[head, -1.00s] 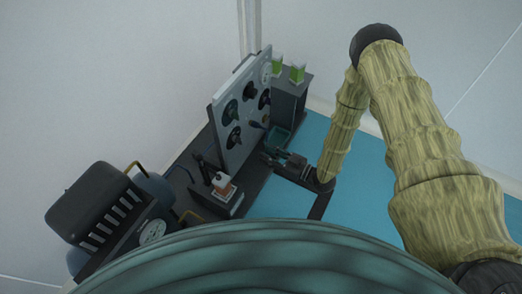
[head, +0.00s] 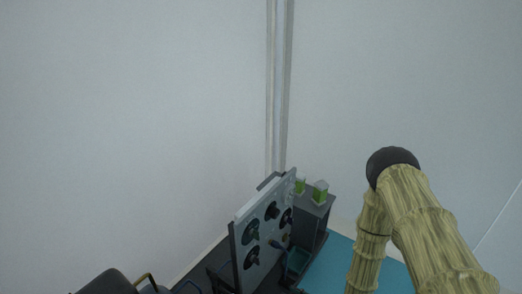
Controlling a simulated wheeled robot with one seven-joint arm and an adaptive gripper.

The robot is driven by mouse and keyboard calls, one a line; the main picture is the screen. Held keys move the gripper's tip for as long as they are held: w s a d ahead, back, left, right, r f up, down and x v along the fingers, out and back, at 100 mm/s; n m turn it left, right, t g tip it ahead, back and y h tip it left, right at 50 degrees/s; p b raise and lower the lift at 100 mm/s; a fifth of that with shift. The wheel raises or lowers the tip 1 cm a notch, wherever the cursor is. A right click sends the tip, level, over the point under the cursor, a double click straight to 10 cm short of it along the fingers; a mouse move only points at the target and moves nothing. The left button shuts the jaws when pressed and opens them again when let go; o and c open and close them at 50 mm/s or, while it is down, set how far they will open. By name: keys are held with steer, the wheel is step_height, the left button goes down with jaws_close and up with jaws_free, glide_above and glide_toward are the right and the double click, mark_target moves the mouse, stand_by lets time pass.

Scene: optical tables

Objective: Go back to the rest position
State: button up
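My arm, with a yellow bark-like cover, rises at the right of the head view, and its forearm runs down out of the bottom edge. My gripper is below the picture and cannot be seen now, so its fingers and anything in them are hidden.
A grey upright panel (head: 247,268) with several black round parts stands on a dark table at lower middle. Two green-filled clear containers stand on a dark cabinet (head: 321,222) behind it. Blue floor (head: 338,262) shows right of the table. Pale walls (head: 130,120) meet in a corner.

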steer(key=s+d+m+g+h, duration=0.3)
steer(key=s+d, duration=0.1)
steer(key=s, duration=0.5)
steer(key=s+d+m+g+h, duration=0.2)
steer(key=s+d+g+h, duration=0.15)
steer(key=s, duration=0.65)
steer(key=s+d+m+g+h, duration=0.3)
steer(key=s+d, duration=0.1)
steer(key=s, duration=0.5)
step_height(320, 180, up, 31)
steer(key=p, duration=3)
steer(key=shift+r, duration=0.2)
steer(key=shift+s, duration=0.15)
